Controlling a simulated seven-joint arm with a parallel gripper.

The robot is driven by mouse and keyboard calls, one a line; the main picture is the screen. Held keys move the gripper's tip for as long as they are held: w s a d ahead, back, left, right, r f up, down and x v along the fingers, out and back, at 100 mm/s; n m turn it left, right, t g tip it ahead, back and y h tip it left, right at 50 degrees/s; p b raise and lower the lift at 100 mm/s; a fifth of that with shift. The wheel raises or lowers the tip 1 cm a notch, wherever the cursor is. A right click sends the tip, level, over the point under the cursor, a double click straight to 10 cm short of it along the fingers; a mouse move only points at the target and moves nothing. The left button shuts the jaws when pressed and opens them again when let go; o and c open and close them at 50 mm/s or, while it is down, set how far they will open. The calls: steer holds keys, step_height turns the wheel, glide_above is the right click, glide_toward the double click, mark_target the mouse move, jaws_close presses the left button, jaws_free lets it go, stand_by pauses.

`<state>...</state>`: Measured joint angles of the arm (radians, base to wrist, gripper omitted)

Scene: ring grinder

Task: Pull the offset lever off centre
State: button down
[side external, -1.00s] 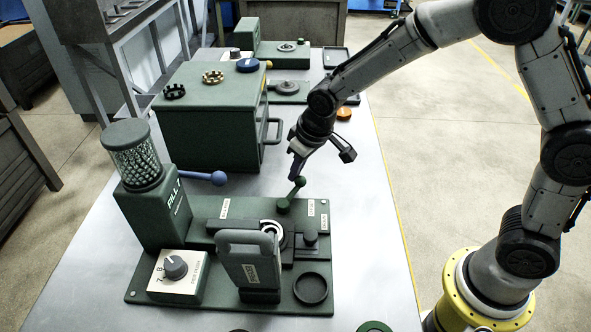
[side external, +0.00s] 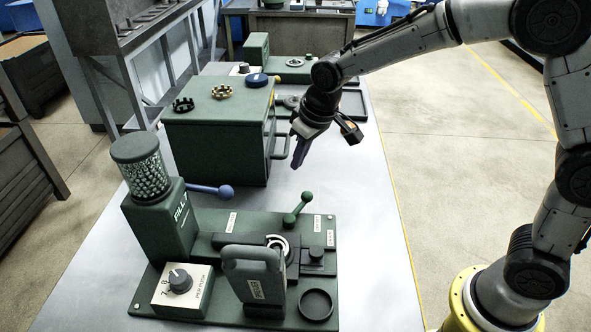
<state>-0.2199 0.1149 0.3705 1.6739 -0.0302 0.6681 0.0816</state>
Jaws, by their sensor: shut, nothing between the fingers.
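A small green lever with a round green knob (side external: 307,196) stands at the back edge of the green ring grinder base (side external: 205,240). It leans up to the right, near small white labels; I cannot read whether one marks it as the offset lever. A second lever with a blue-grey ball knob (side external: 226,192) sticks out to the right from the grinder's left column (side external: 160,220). My gripper (side external: 296,164) is shut and empty. Its fingers point down, above and behind the green knob, with a visible gap between them.
A green cabinet (side external: 215,145) with a side handle stands behind the grinder, left of my gripper, with rings on top. An upright green guard (side external: 254,280), a dial box (side external: 182,290) and a round black cup (side external: 316,304) are at the front. The grey table right of the grinder is clear.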

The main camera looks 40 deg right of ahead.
steer(key=shift+v, duration=1)
steer(key=s+d+r+m+t, duration=0.1)
steer(key=s+d+r, duration=0.25)
steer(key=r, duration=0.25)
steer(key=s+d+r+t, duration=0.2)
steer(key=s+d+r, duration=0.1)
steer(key=s+r, duration=0.25)
steer(key=s+d+f, duration=0.1)
steer(key=s+f, duration=0.1)
steer(key=s, duration=0.7)
steer(key=s+d+f+g, duration=0.1)
steer(key=s+d+f, duration=0.1)
steer(key=s, duration=0.7)
steer(key=shift+s+f+m+h, duration=0.3)
steer(key=shift+s+f+m, duration=0.1)
steer(key=shift+f, duration=0.05)
